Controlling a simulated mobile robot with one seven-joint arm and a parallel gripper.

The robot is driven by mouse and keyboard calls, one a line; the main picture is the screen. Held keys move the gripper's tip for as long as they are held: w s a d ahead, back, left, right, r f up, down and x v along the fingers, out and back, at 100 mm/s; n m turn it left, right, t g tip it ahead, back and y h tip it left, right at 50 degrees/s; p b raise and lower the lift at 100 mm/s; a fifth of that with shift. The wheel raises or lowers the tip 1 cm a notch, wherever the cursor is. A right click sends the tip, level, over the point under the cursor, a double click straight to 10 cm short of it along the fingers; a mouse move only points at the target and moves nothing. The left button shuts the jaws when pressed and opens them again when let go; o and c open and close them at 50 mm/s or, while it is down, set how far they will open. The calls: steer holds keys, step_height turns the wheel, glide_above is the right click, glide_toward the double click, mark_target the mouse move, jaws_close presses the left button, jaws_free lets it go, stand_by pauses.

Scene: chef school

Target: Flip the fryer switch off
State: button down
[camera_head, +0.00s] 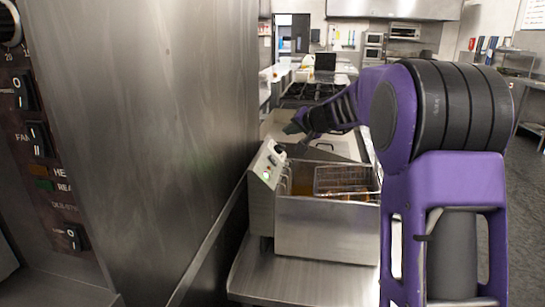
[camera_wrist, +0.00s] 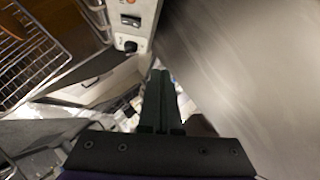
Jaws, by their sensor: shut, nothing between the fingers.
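The steel fryer (camera_head: 325,232) stands on the counter with its control panel (camera_head: 268,161) on its left side. A small green light glows on the panel. In the wrist view the panel (camera_wrist: 145,28) shows at the top, with a dark rocker switch (camera_wrist: 130,20), a black knob (camera_wrist: 130,46) and part of an orange lamp. The switch position is too small to tell. My gripper (camera_head: 290,128) is shut and empty, just above and beyond the panel. In the wrist view its fingertips (camera_wrist: 160,74) are below and right of the knob, apart from the switch.
A wire basket (camera_head: 345,180) sits in the fryer and also shows in the wrist view (camera_wrist: 25,55). A tall steel cabinet wall (camera_head: 160,130) stands close on the left, with another switch panel (camera_head: 40,150). A bare steel counter (camera_head: 300,283) lies in front of the fryer.

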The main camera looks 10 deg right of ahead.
steer(key=d+f+m, duration=0.2)
steer(key=d+f, duration=0.2)
steer(key=f, duration=0.1)
steer(key=shift+f, duration=0.35)
steer(key=shift+w, duration=0.15)
steer(key=p, duration=0.2)
glide_above(273, 160)
steer(key=s+d, duration=0.3)
steer(key=d, duration=0.1)
step_height(273, 160, down, 4)
steer(key=shift+w+a+f, duration=0.2)
steer(key=shift+a+f, duration=0.3)
steer(key=shift+f, duration=0.05)
steer(key=shift+w+a+f, duration=0.15)
steer(key=shift+a+f, duration=0.35)
steer(key=shift+w+a+f, duration=0.15)
steer(key=shift+a+f, duration=0.15)
steer(key=shift+a, duration=0.05)
steer(key=shift+a, duration=0.1)
